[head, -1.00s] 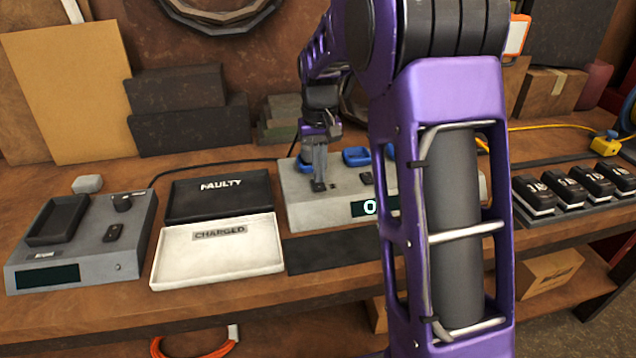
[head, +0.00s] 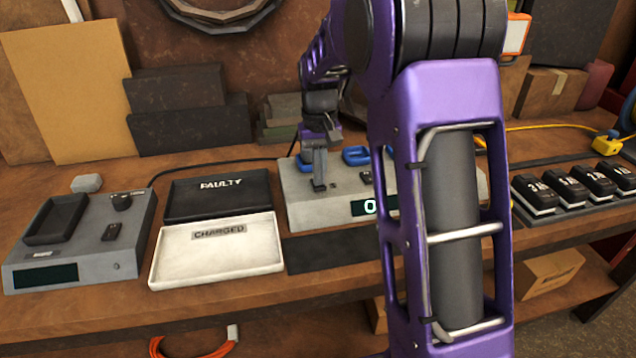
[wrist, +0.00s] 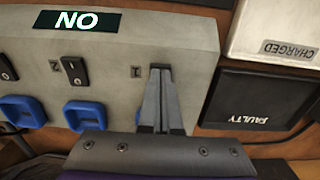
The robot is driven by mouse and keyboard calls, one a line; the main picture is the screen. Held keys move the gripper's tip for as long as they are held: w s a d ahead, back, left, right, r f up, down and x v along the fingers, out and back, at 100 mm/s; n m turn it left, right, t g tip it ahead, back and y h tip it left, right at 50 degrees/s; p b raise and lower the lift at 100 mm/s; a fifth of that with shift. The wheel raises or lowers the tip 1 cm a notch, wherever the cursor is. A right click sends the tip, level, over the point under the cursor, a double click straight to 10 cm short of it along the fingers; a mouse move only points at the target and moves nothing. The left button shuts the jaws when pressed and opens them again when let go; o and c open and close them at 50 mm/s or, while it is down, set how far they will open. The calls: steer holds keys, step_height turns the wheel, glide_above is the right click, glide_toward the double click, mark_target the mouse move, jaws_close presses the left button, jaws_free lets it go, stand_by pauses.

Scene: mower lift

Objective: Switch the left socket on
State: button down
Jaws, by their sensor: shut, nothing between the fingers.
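The charging station (head: 300,208) is a grey box on the bench with blue sockets along its back. The left socket (head: 304,165) is partly hidden behind my gripper. My gripper (head: 319,187) is shut and empty, pointing down at the front of the left socket. In the wrist view, which is upside down to the station, my fingertips (wrist: 160,68) are beside the "1" mark and cover the place of its switch, so its position is hidden. I cannot tell if they touch it. The black switch marked 2 (wrist: 74,71) shows. The display (wrist: 78,21) reads ON.
The black FAULTY tray (head: 218,205) and white CHARGED tray (head: 215,270) lie left of the station, both empty. A grey tester (head: 85,245) stands further left. Several numbered black batteries (head: 575,190) stand at the right. My arm hides the station's right part.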

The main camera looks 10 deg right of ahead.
steer(key=shift+f, duration=0.35)
step_height(320, 180, up, 7)
steer(key=p, duration=0.5)
steer(key=shift+r+p, duration=0.1)
steer(key=shift+p, duration=0.3)
stand_by(0.4)
